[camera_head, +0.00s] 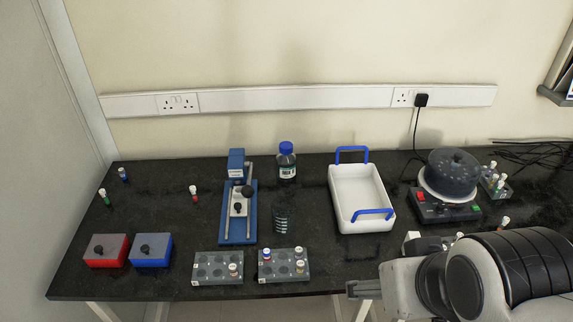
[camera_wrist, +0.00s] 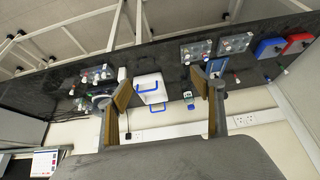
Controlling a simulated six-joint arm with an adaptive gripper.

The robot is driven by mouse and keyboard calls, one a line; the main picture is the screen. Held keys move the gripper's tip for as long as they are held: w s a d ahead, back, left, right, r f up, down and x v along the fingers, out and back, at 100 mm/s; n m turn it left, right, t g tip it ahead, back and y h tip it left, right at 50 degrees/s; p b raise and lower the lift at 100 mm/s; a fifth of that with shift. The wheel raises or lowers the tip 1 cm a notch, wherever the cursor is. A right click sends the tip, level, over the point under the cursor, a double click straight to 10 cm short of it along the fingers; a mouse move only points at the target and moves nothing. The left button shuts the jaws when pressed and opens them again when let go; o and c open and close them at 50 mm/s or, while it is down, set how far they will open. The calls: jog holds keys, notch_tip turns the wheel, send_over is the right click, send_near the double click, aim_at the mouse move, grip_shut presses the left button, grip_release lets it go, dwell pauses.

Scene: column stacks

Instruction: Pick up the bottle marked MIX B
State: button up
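A clear bottle with a blue cap and a pale label (camera_head: 287,170) stands upright at the back middle of the dark bench. It also shows in the wrist view (camera_wrist: 188,98), small and upside down. The words on its label are too small to read, so I cannot confirm MIX B. My gripper (camera_wrist: 161,88) has its two fingers wide apart with nothing between them up close. In the head view my gripper (camera_head: 362,289) is near the bench's front edge, right of and in front of the bottle, well apart from it.
A blue stand (camera_head: 238,230) is left of the bottle; a white tray with blue handles (camera_head: 360,205) is right. Two grey racks (camera_head: 218,262) with small vials lie in front. A domed centrifuge-like device (camera_head: 450,180) stands at right. Red (camera_head: 107,256) and blue boxes (camera_head: 151,257) sit left.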

dwell(0.3)
jog(key=w+d+r+t, duration=0.2)
jog(key=w, duration=1.7)
jog(key=n+t+y, duration=0.2)
jog(key=n+t, duration=0.1)
jog(key=t, duration=0.1)
send_over(290, 166)
jog(key=s+d, duration=0.7)
jog(key=s, duration=0.3)
notch_tip(290, 166, down, 12)
jog(key=w+a+f+y, duration=0.1)
jog(key=w+f, duration=0.1)
jog(key=f, duration=0.2)
jog(key=w+a+f, duration=0.2)
jog(key=f, duration=0.2)
jog(key=w+a+f+n+t+y, duration=0.1)
jog(key=w+a+f, duration=0.1)
jog(key=f, duration=0.2)
jog(key=shift+w+y, duration=0.2)
jog(key=shift+y, duration=0.1)
jog(key=shift+w+a+f, duration=0.1)
jog(key=shift+a+f, duration=0.2)
jog(key=shift+f, duration=0.15)
jog(key=shift+w, duration=0.1)
jog(key=shift+x, duration=1.25)
